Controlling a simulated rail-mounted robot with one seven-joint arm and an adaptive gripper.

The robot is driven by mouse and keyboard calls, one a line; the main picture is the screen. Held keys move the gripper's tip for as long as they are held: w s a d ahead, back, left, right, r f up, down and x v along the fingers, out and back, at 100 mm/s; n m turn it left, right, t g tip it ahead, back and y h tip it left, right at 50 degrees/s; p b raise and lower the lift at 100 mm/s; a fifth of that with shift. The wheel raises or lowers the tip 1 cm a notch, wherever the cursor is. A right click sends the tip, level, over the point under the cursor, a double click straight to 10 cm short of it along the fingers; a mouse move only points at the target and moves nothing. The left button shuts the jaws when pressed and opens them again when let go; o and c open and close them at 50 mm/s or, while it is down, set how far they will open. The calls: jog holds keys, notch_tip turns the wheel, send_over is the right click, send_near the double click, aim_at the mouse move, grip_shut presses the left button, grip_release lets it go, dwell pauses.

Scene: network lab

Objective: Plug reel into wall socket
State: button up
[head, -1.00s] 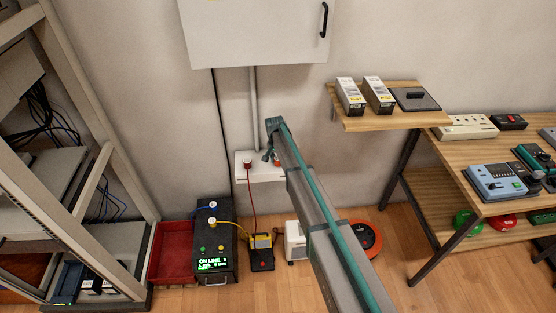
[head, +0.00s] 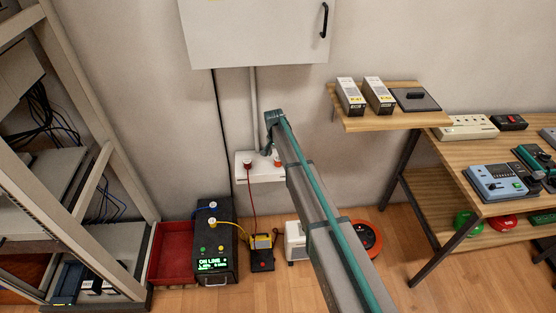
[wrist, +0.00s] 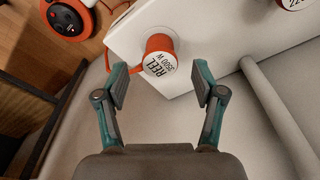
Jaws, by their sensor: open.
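The reel plug (wrist: 158,58) is an orange-red cylinder with a white end marked "REEL 3500 W". It stands at the white socket box (wrist: 125,40) on the wall; I cannot tell how deeply it is seated. It also shows in the head view (head: 277,161), partly behind my arm. My gripper (wrist: 160,80) is open and empty, its fingertips apart to either side of the plug and just short of it in the picture. The orange reel (wrist: 66,17) lies on the floor; in the head view (head: 375,243) my arm partly hides it.
A red plug (head: 247,163) with a red cable stands on the same box, left of the reel plug. A vertical conduit (head: 253,110) rises above the box to a wall cabinet (head: 255,35). A black power unit (head: 215,245), red tray (head: 172,250) and wooden shelf (head: 375,122) flank the area.

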notch_tip(320, 180, up, 8)
jog(key=shift+s+a, duration=0.2)
jog(key=shift+s, duration=0.25)
jog(key=shift+f, duration=0.1)
jog(key=s+d+f+n+g, duration=0.1)
jog(key=s+d+f+n, duration=0.1)
jog(key=s+d+f, duration=0.7)
jog(key=s+d+f+n+g, duration=0.15)
jog(key=s+f, duration=0.35)
jog(key=s, duration=0.8)
jog(key=s+d+f+n+g, duration=0.1)
jog(key=s+d+f+n, duration=0.1)
jog(key=s+d+f, duration=0.7)
jog(key=s+d+f+g, duration=0.1)
jog(key=s+d, duration=0.1)
jog(key=s, duration=1)
jog(key=s+d+f+g, duration=0.1)
jog(key=s+d+g, duration=0.1)
jog(key=s, duration=1)
jog(key=s+d+f+g, duration=0.1)
jog(key=s+d+f, duration=0.1)
jog(key=s, duration=1)
jog(key=shift+d+m+y, duration=0.3)
jog(key=shift+d+m, duration=0.15)
jog(key=shift+d, duration=0.05)
